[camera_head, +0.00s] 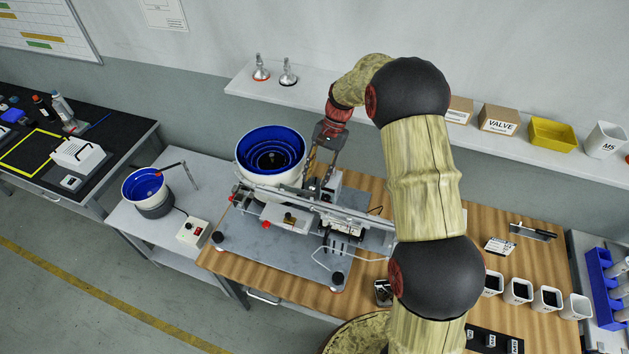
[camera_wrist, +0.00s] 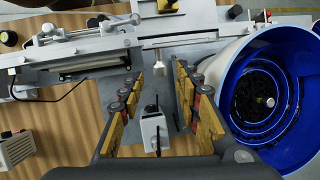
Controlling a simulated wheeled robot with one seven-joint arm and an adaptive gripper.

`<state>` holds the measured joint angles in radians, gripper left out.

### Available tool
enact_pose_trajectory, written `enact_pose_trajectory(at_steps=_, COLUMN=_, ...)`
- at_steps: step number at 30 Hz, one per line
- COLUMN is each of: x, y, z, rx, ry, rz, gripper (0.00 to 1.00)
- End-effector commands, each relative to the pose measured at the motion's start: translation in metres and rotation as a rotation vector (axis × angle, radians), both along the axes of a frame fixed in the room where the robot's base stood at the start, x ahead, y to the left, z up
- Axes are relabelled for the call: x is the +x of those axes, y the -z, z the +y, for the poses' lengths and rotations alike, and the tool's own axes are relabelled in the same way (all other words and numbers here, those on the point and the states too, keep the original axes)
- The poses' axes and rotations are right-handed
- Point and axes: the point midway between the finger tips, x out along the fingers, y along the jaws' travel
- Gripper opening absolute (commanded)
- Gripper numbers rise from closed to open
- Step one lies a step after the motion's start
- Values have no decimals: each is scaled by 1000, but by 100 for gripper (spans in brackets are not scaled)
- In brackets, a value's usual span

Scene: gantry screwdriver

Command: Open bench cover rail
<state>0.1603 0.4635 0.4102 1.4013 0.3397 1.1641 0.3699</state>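A long grey rail (camera_head: 350,214) runs across the gantry machine on the wooden bench; it also crosses the upper part of the wrist view (camera_wrist: 75,48). I cannot tell for sure whether this is the bench cover rail. My gripper (camera_head: 317,186) points down behind the rail, right of the large blue-lined bowl. In the wrist view its two fingers (camera_wrist: 158,82) are spread apart with nothing held between them. A small metal cylinder (camera_wrist: 159,63) shows in the gap near the fingertips. A small pale block (camera_wrist: 154,130) lies below, between the fingers. Contact with the rail is not visible.
The large blue-lined bowl (camera_head: 270,156) stands close left of my gripper. A wall shelf (camera_head: 385,118) with boxes runs behind. Several white cups stand at the bench's right. A smaller blue bowl (camera_head: 145,184) and control box (camera_head: 193,232) stand on the left table.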

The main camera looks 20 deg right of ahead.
Motion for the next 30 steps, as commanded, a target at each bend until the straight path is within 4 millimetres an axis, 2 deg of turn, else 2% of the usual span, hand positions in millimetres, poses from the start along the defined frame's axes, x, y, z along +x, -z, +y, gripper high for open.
enact_pose_trajectory(at_steps=6, x=-4, y=20, z=8, rx=0, ry=-1, rz=-1, gripper=33)
enact_pose_trajectory(at_steps=16, x=-5, y=24, z=9, rx=0, ry=0, rz=-2, gripper=33)
enact_pose_trajectory(at_steps=30, x=-5, y=24, z=9, rx=0, ry=0, rz=-2, gripper=7)
